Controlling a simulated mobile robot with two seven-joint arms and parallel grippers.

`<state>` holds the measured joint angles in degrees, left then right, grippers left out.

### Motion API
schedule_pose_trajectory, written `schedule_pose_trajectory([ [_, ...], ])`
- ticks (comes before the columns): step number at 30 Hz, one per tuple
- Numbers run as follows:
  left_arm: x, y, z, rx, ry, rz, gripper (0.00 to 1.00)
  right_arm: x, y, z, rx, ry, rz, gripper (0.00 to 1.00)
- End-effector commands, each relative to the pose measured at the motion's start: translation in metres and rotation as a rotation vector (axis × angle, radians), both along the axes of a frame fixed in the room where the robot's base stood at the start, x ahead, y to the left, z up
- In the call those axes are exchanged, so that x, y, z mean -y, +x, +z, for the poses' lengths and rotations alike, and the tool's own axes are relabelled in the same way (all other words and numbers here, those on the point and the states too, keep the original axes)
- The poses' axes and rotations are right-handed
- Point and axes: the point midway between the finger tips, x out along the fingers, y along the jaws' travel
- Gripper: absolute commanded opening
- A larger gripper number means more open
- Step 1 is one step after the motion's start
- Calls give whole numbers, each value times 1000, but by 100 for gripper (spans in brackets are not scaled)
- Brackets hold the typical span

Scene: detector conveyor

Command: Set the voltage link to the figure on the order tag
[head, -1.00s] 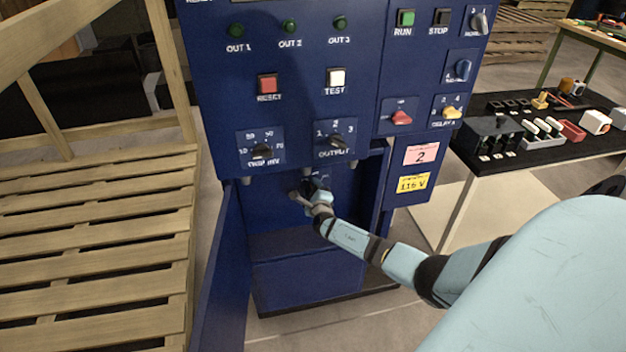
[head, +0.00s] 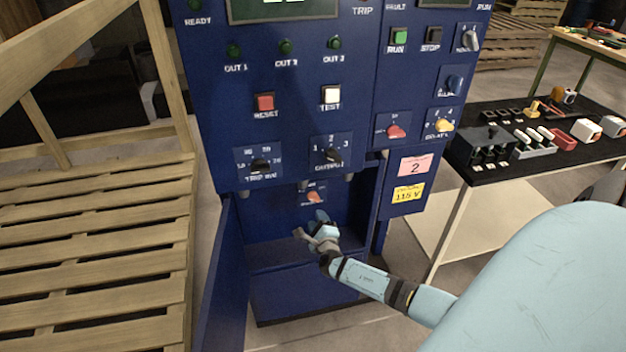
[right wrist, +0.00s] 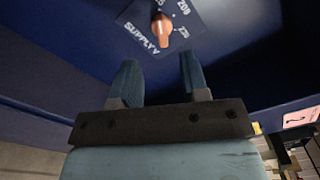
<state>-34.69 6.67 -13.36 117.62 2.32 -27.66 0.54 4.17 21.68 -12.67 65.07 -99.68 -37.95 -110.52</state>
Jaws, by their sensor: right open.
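The voltage link is an orange knob (head: 314,197) on a small blue plate inside the open lower recess of the blue cabinet. In the right wrist view the knob (right wrist: 163,30) sits beside the lettering SUPPLY V, with 208 and another figure partly readable. I cannot tell for certain which figure it points to. The yellow order tag (head: 407,193) on the cabinet's front right reads 115 V. My right gripper (head: 310,225) is open and empty, below and apart from the knob. Its two fingers (right wrist: 160,65) are spread in the right wrist view. My left gripper is out of view.
The open cabinet door (head: 222,275) stands left of the recess. Other knobs, such as OUTPUT (head: 332,155) and TRIP (head: 261,165), sit above it. A pink tag (head: 415,166) reads 2. A black-topped table (head: 480,175) with parts stands right, wooden slats (head: 90,240) left.

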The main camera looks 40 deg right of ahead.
Motion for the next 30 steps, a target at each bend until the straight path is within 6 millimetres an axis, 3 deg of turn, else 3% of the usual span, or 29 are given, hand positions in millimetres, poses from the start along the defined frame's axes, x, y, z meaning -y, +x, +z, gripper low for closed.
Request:
schedule_pose_trajectory([
  [3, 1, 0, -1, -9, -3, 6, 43, -10, -18, 0, -1, 1, 2, 42],
  [9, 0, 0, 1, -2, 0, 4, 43, -17, -31, 0, 1, 0, 0, 42],
  [26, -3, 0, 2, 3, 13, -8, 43, -18, -32, 0, 0, 0, 0, 42],
  [30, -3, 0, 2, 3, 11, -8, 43, -24, -38, -5, 17, 84, -5, 42],
])
